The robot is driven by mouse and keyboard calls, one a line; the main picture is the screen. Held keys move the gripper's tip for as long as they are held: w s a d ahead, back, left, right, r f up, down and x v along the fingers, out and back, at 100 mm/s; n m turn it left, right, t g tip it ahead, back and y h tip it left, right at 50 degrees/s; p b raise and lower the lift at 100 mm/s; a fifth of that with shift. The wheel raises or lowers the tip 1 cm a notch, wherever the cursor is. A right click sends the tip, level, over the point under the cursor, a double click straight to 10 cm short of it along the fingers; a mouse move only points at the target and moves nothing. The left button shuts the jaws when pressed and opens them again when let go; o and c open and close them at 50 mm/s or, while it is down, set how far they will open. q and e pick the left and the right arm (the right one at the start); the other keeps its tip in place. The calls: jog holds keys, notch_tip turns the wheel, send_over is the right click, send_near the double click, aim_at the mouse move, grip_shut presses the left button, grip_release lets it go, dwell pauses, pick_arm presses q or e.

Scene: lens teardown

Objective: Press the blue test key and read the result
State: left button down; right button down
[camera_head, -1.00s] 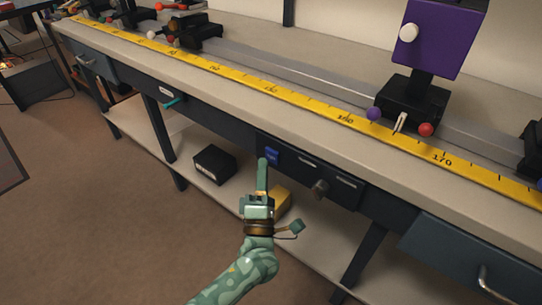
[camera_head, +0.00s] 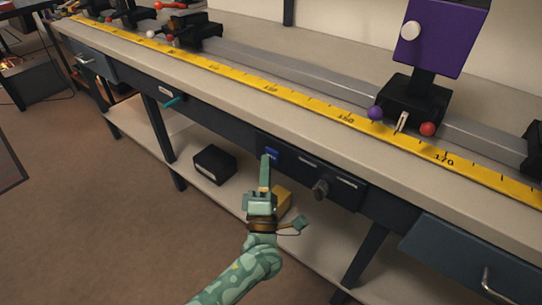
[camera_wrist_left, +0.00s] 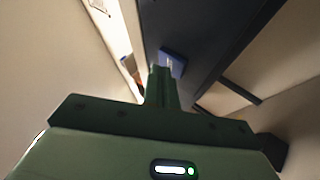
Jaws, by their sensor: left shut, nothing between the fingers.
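The blue test key (camera_head: 272,153) sits on the dark panel (camera_head: 335,190) under the bench's front edge. My left gripper (camera_head: 265,160) is shut and empty, with its fingertips at the lower left of the key, partly covering it. In the left wrist view the blue key (camera_wrist_left: 174,60) shows just beyond the tips of my closed fingers (camera_wrist_left: 161,72). I cannot tell whether the tips touch the key. I see no result display that I can read. My right gripper is not in view.
A round dark knob (camera_head: 320,189) sticks out of the panel to the right of the key. A black box (camera_head: 214,163) and a yellow box (camera_head: 283,200) are on the lower shelf. A yellow ruler (camera_head: 270,88) runs along the bench top, and a drawer (camera_head: 470,262) is at the right.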

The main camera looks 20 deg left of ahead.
pick_arm(q)
jog(key=shift+w, duration=0.15)
dwell(0.5)
jog(key=shift+s+a+p, duration=0.2)
jog(key=shift+s+p, duration=0.2)
jog(key=shift+s, duration=0.4)
jog(key=s, duration=0.1)
jog(key=s+a+p, duration=0.1)
jog(key=s, duration=0.1)
jog(key=s+p, duration=0.1)
jog(key=shift+s+a, duration=0.35)
dwell(0.5)
